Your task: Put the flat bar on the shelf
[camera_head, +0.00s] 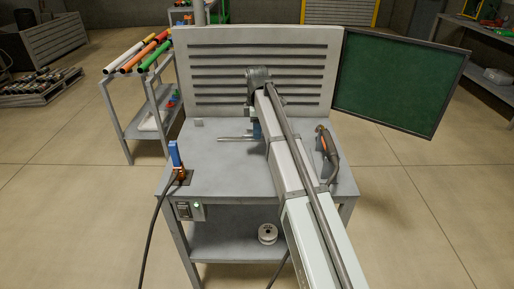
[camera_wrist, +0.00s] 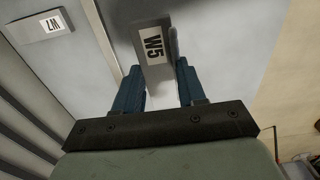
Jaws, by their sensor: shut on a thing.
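The flat bar (camera_head: 234,139) shows in the head view as a thin grey strip over the workbench top, pointing left from my gripper (camera_head: 257,131). In the wrist view, a grey bar with a W5 label (camera_wrist: 152,42) lies between the blue fingers of my gripper (camera_wrist: 161,88), which are shut on it. A lower shelf (camera_head: 225,243) sits under the bench top, and a rack shelf (camera_head: 140,125) stands at left.
A block labelled W7 (camera_head: 198,122) lies near the slotted back panel (camera_head: 225,85). A blue-handled tool (camera_head: 175,155) stands at the bench's left front; a corded tool (camera_head: 328,150) is at right. The bench's middle left is clear.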

